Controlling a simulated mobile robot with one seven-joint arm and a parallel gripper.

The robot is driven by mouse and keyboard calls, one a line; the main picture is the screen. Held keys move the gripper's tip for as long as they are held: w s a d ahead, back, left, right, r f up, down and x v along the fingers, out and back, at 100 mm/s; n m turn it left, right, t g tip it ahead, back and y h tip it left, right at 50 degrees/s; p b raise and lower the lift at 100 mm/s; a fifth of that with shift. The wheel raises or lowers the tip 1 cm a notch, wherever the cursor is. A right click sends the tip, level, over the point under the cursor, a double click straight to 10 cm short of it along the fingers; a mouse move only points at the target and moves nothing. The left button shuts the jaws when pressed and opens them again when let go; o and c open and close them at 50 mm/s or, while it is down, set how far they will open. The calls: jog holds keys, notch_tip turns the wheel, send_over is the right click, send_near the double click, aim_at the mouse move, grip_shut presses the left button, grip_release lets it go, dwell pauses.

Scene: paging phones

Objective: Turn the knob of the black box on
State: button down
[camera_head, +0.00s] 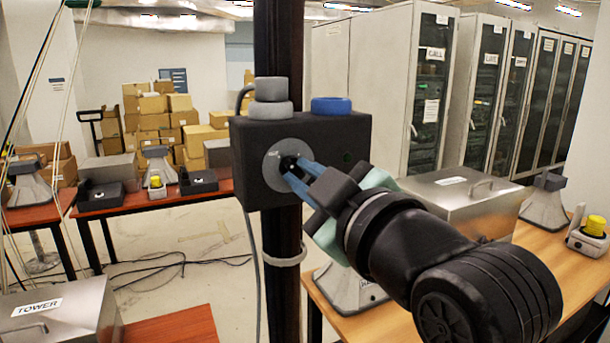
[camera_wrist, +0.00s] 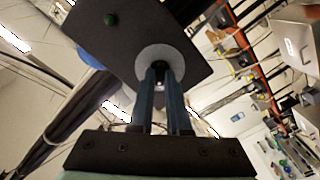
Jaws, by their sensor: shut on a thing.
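The black box (camera_head: 325,135) is fixed to a dark post in the middle of the head view. Its front carries a round grey plate (camera_head: 272,165) with a dark knob (camera_head: 287,163) at its centre. My gripper (camera_head: 296,172) reaches in from the lower right, and its blue fingers are shut on the knob. The wrist view shows the box (camera_wrist: 135,40) tilted, with the fingers (camera_wrist: 160,72) meeting at the pale plate (camera_wrist: 160,56). The fingers hide most of the knob, so its turn angle cannot be told. A small green round part (camera_wrist: 110,19) shows on the box face.
Grey caps (camera_head: 270,95) and a blue cap (camera_head: 331,105) sit on top of the box. A wooden table with a metal case (camera_head: 465,200) stands at right behind my arm. Another metal case (camera_head: 60,315) is at lower left. The post (camera_head: 278,40) runs behind the box.

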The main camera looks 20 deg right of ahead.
jog(key=m+p, duration=0.1)
jog(key=m, duration=0.3)
jog(key=shift+m, duration=0.3)
jog(key=m+p, duration=0.2)
jog(key=m, duration=0.2)
jog(key=shift+a+r, duration=0.1)
jog(key=m+p, duration=0.2)
jog(key=m, duration=0.3)
jog(key=shift+m+p, duration=1.15)
jog(key=shift+m, duration=0.65)
jog(key=c, duration=0.9)
grip_release()
jog(key=shift+s, duration=0.15)
